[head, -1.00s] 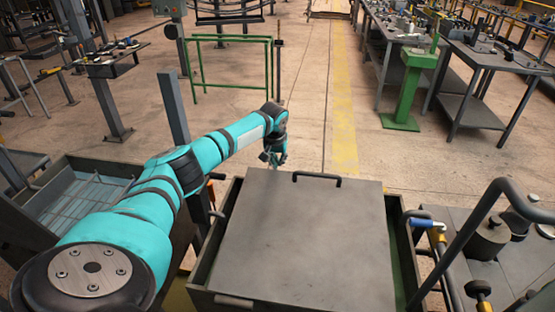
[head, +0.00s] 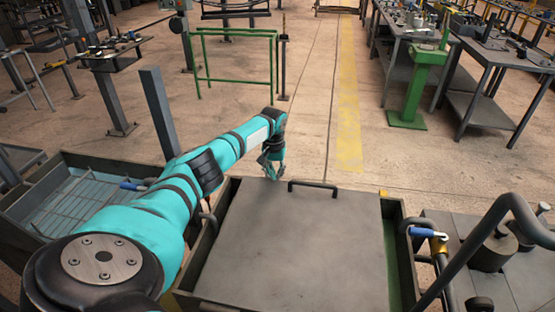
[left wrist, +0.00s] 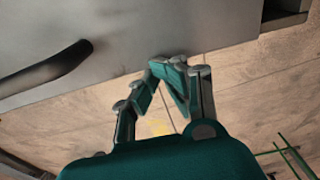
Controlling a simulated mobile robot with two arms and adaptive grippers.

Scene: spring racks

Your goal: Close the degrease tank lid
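The tank lid (head: 295,245) is a broad flat grey panel over the tank (head: 402,262) in the head view. A dark bar handle (head: 313,184) is on its far edge. A strip of the tank's inside shows along the right side. I cannot tell exactly how far the lid is raised. My left gripper (head: 271,168) is just beyond the far edge, left of the handle and apart from it. In the left wrist view the lid (left wrist: 150,30) and handle (left wrist: 45,73) are at upper left. The left gripper's fingertips (left wrist: 165,66) converge with nothing between them. My right gripper is not in view.
An open tank with a wire rack (head: 70,205) stands at left. A blue-handled valve (head: 428,233) and a bent dark pipe (head: 480,235) are at right. A green rail (head: 235,55), a green stand (head: 412,85) and workbenches are farther back. The floor beyond the lid is clear.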

